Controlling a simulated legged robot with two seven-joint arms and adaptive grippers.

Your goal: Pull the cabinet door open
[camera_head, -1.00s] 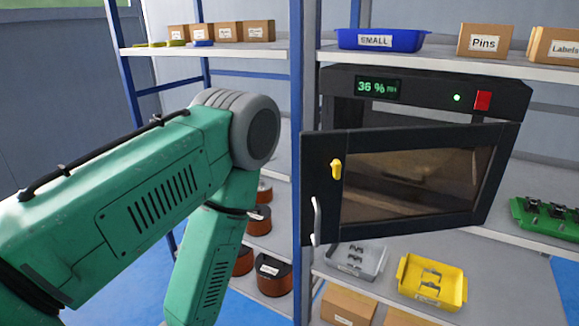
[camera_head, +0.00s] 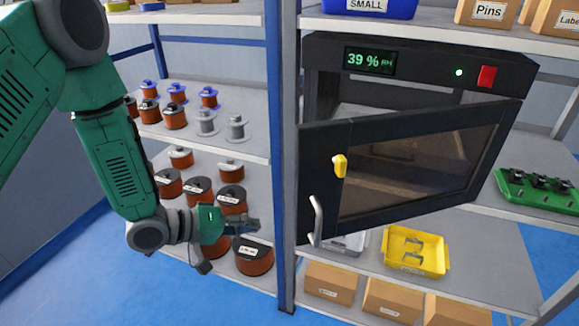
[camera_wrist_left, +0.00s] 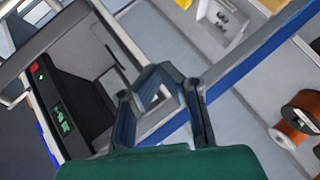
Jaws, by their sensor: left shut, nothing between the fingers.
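The black cabinet (camera_head: 420,52) sits on the right-hand shelf. Its windowed door (camera_head: 318,190) stands partly open, with its left edge swung out toward me and a dark gap above it. A yellow latch (camera_head: 340,166) and a pale vertical handle (camera_head: 317,218) are on the door's left side. My left gripper (camera_head: 250,226) is left of the handle, beyond the blue post, apart from the door and empty. In the left wrist view its fingers (camera_wrist_left: 155,76) meet at the tips, and the cabinet's display panel (camera_wrist_left: 60,115) shows at left. My right gripper is not in view.
A blue shelf post (camera_head: 286,160) stands between my left gripper and the door. Wire spools (camera_head: 197,190) fill the left shelves close to the gripper. A yellow tray (camera_head: 414,252) sits below the door. Blue floor (camera_head: 140,285) is clear at lower left.

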